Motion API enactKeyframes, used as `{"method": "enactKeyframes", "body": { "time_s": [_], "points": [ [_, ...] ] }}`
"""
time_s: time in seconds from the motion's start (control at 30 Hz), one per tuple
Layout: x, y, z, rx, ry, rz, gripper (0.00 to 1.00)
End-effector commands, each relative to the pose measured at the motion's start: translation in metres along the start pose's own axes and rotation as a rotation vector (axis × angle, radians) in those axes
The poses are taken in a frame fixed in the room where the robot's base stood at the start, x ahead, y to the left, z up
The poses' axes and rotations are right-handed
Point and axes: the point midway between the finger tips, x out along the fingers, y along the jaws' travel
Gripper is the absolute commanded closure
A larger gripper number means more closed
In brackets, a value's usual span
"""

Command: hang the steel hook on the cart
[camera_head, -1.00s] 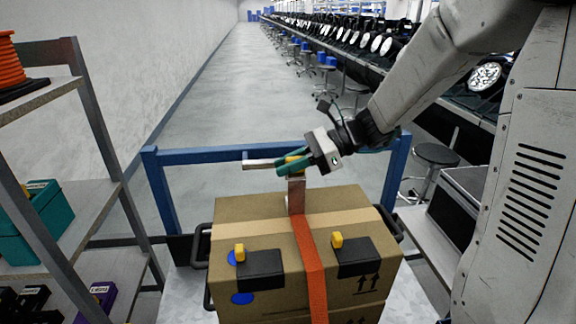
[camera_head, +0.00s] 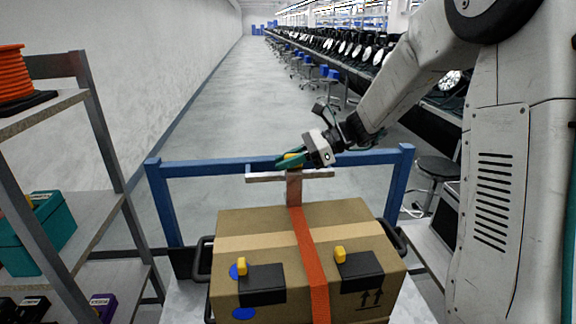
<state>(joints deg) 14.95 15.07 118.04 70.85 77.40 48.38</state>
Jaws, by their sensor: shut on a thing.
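The steel hook (camera_head: 262,178) is a flat metal bar with a yellow grip (camera_head: 292,156) above it. It lies level in front of the cart's blue top rail (camera_head: 215,172), just below it in the picture; I cannot tell if they touch. An orange strap (camera_head: 304,232) runs from below the hook down over a cardboard box on the cart (camera_head: 157,200). My gripper (camera_head: 292,160), with green fingers, is shut on the hook at its yellow grip, close to the rail. The fingers partly hide the grip.
The cardboard box (camera_head: 262,222) has two black clips with yellow knobs on its front. A shelf (camera_head: 95,205) with an orange cable reel (camera_head: 14,75) and a teal bin (camera_head: 50,228) stands at left. Stools (camera_head: 437,168) and a long bench of lamps line the right. The aisle beyond the cart is clear.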

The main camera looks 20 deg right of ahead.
Motion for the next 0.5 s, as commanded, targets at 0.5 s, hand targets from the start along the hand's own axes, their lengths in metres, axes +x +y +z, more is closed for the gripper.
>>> {"method": "enactKeyframes", "body": {
  "time_s": [0.5],
  "points": [
    [0.0,-0.042,0.0,0.0,0.0,0.001,1.0]
  ]
}}
